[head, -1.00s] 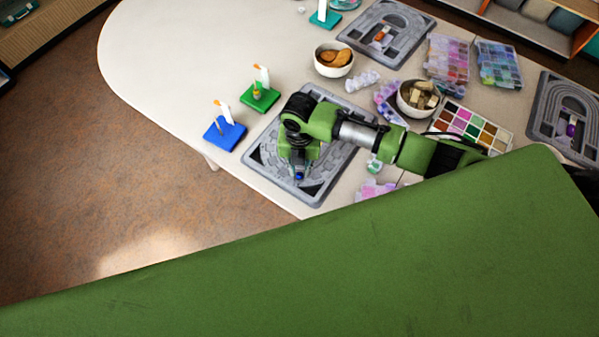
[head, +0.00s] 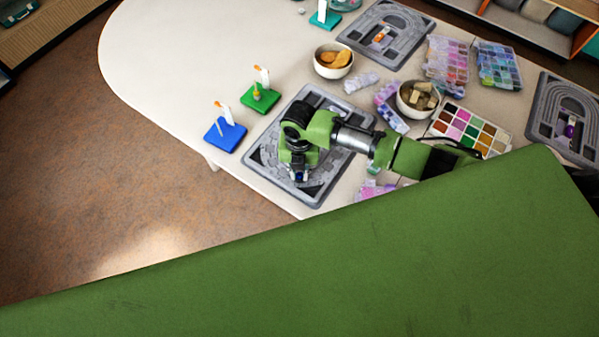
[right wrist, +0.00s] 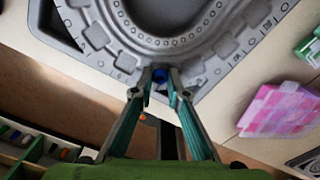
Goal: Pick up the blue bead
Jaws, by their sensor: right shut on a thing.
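The blue bead (right wrist: 160,75) sits between the fingertips of my right gripper (right wrist: 161,78) in the right wrist view. The gripper is shut on it, over the near edge of a grey bead board (right wrist: 215,60). In the head view the right gripper (head: 299,174) points down at the lower part of the same board (head: 323,187), and the bead shows as a small blue spot at its tips. I cannot tell whether the bead still touches the board. My left gripper is not in view.
A blue stand (head: 225,134) and a green stand (head: 260,98) are left of the board. Bowls (head: 334,59) (head: 417,98), bead boxes (head: 447,61) and a colour tray (head: 469,129) stand behind and right. The left tabletop (head: 190,60) is clear. A large green surface fills the foreground.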

